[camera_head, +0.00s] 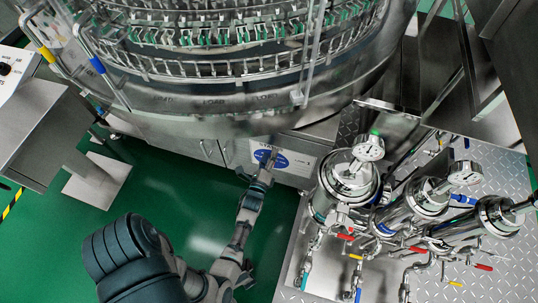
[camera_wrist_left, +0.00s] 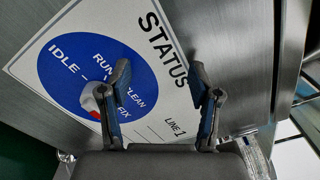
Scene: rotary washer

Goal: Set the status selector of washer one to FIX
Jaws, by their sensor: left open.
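The status panel of washer one (camera_head: 298,163) is a white plate on the washer's lower front, with a blue disc. In the left wrist view the panel (camera_wrist_left: 160,40) shows STATUS, LINE 1 and the labels IDLE, RUN, CLEAN and FIX. The selector knob (camera_wrist_left: 90,100), pale with some red, sits on the blue disc, partly hidden behind a finger; I cannot tell where it points. My left gripper (camera_wrist_left: 160,68) is open in front of the panel, its fingers apart and empty, with the knob outside the left-hand finger. In the head view my left gripper (camera_head: 264,168) reaches the disc.
The round washer drum (camera_head: 230,90) fills the space above the panel. Steel filter housings (camera_head: 345,185) with gauges and coloured valve handles stand close on the right. A steel post with a foot plate (camera_head: 97,180) is at left. Green floor (camera_head: 200,205) is clear around my left arm.

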